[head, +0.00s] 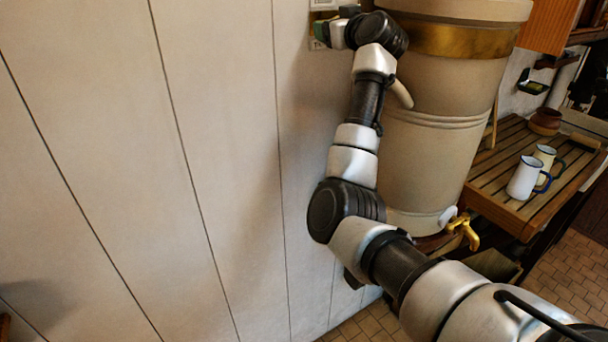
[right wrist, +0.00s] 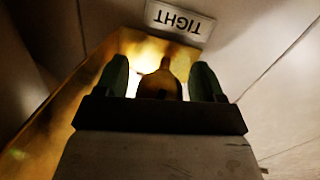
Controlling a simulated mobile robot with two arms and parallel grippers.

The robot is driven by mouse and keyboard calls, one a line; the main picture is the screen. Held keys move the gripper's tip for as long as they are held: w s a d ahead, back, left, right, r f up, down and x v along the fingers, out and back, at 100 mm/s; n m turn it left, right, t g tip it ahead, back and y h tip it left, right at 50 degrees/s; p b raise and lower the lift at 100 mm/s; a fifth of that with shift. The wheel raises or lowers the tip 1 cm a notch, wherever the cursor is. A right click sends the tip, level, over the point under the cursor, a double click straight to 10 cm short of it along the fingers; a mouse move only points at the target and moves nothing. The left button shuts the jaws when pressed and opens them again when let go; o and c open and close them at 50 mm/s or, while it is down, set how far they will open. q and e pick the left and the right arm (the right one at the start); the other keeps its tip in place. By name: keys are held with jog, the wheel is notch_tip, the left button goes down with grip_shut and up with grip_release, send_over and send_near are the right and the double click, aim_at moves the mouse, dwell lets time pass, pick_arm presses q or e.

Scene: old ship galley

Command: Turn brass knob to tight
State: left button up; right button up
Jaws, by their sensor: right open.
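A brass knob (right wrist: 160,84) sits between the two green fingertips of my right gripper (right wrist: 160,82) in the right wrist view. The fingers are open, one on each side of the knob, and I cannot tell whether either touches it. A white label (right wrist: 180,20) reading TIGHT, upside down in this view, is on the wall just beyond the knob. A brass plate (right wrist: 60,105) lies behind the knob. In the head view my right gripper (head: 320,36) is at the wall near the top, and my wrist hides the knob. My left gripper is not in view.
A large beige cylinder (head: 428,150) with a brass band and a brass tap (head: 463,230) stands right beside my arm. A slatted wooden counter (head: 500,190) at the right holds white mugs (head: 525,178) and a brown pot (head: 546,118). The panelled wall (head: 210,150) at the left is bare.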

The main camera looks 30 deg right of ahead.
jog(key=shift+a+r+n+p, duration=0.1)
jog(key=shift+r+n+p, duration=0.15)
jog(key=shift+n+p, duration=0.65)
jog(key=shift+s+f+n+b, duration=0.2)
jog(key=shift+f+n+b, duration=0.05)
jog(key=shift+n+b, duration=0.25)
jog(key=s+b, duration=0.6)
jog(key=s, duration=0.4)
jog(key=w+a+f+g, duration=0.1)
jog(key=w+a+f, duration=0.1)
jog(key=f, duration=1)
jog(key=w+a+f+g+b, duration=0.1)
jog(key=w+f, duration=0.4)
jog(key=f, duration=0.6)
jog(key=w+a+f+g+b, duration=0.1)
jog(key=w+a+f+g, duration=0.2)
jog(key=f, duration=0.9)
jog(key=shift+w+a+f+m, duration=0.35)
jog(key=shift+w+a+m, duration=0.05)
jog(key=shift+w+a, duration=0.1)
jog(key=shift+s+a+f, duration=0.1)
jog(key=shift+a+f, duration=0.05)
jog(key=shift+f, duration=0.45)
